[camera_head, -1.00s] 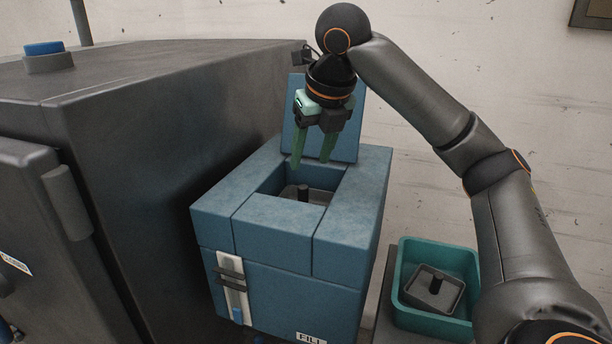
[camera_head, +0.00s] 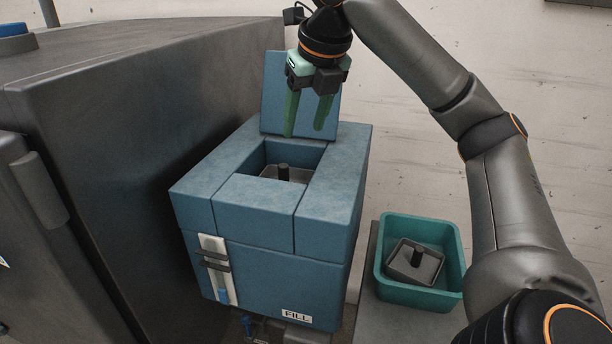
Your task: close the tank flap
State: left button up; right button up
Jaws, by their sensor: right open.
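The blue tank (camera_head: 255,209) stands in the middle of the view, with a square opening in its top. Its blue flap (camera_head: 272,92) stands upright at the back edge of the opening, so the tank is open. A grey part with a dark knob (camera_head: 284,172) shows inside the opening. My right gripper (camera_head: 306,132) hangs down in front of the flap, fingers apart with nothing between them. It covers part of the flap; I cannot tell whether the fingers touch it. My left gripper is not in view.
A dark grey machine cabinet (camera_head: 110,130) stands close on the tank's left. A teal bin (camera_head: 455,240) holding a grey part with a knob (camera_head: 416,262) stands on the right. A FILL label (camera_head: 297,316) is low on the tank's front. The wall is behind.

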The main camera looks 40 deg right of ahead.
aim_at(274, 85)
jog(key=z, duration=1.35)
